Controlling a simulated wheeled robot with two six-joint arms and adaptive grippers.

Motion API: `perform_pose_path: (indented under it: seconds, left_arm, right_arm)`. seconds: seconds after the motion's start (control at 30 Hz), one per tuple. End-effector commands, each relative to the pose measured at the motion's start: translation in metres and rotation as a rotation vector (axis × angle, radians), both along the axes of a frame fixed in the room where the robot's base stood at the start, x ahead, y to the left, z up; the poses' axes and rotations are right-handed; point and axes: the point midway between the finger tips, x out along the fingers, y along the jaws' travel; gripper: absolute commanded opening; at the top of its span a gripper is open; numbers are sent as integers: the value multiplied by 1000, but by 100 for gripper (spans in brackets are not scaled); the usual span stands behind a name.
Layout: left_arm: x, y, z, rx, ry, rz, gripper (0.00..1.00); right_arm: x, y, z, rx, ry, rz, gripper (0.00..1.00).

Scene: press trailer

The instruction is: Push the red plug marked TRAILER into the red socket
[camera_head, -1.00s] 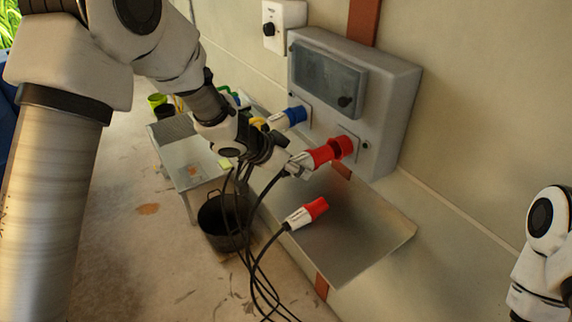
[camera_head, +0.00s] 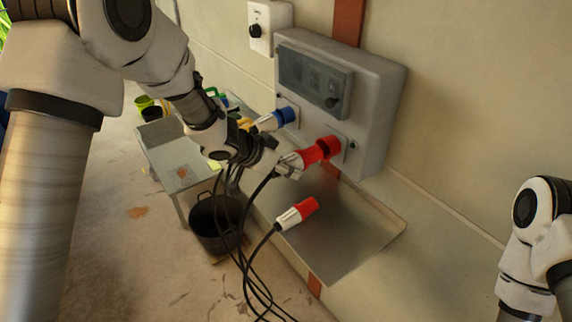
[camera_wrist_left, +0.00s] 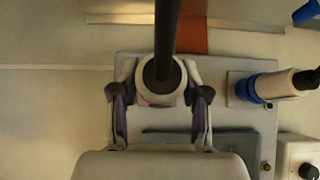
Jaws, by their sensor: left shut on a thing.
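My left gripper (camera_head: 290,164) is shut on a red and white plug (camera_head: 312,155) with a black cable, at the wall box. The plug's red front meets or overlaps the red socket (camera_head: 330,145) on the box's lower right; I cannot tell how deep it sits. In the left wrist view the fingers (camera_wrist_left: 160,100) flank the plug's white rear ring (camera_wrist_left: 150,97), and the plug hides the socket. A second red and white plug (camera_head: 297,214) lies on the metal shelf. No TRAILER marking is readable on either plug. My right gripper is out of view.
A blue plug (camera_head: 267,122) sits at a blue socket on the grey box (camera_head: 382,105), left of the red one. Cables hang below my left gripper.

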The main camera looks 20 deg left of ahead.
Motion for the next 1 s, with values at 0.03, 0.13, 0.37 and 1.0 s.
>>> perform_pose_path:
  seconds: [0.03, 0.13, 0.37, 1.0]
  left_arm:
    - [0, 0, 0, -1, -1, 0, 4]
    - [0, 0, 0, -1, -1, 0, 4]
    - [0, 0, 0, -1, -1, 0, 4]
    - [0, 0, 0, -1, -1, 0, 4]
  right_arm:
    - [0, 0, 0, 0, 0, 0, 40]
    - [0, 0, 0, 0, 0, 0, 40]
    - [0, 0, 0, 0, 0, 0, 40]
    - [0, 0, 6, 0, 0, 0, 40]
